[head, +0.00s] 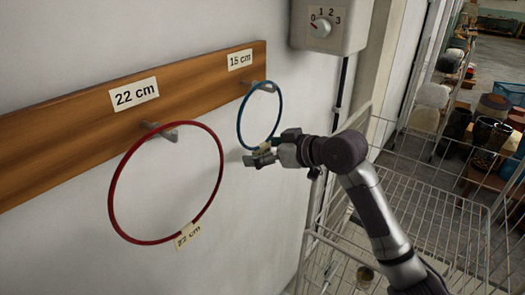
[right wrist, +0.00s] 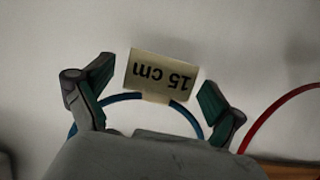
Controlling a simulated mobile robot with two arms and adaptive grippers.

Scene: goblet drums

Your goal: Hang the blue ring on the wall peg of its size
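The blue ring (head: 281,112) is at the right-hand peg (head: 268,88) under the board's 15 cm label (head: 240,59); its top loops over this peg. My right gripper (head: 262,158) is at the ring's bottom. In the right wrist view, my right gripper (right wrist: 157,80) has its fingers spread wide, with the ring's 15 cm tag (right wrist: 161,77) between them and a gap on each side. The blue ring (right wrist: 122,97) passes behind the tag. My left gripper is not in view.
A red ring (head: 222,165) with a 22 cm tag hangs on the left peg (head: 160,130) under the 22 cm label (head: 135,93). A grey dial box (head: 345,28) is on the wall above right. A wire rack (head: 440,215) stands right of my arm.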

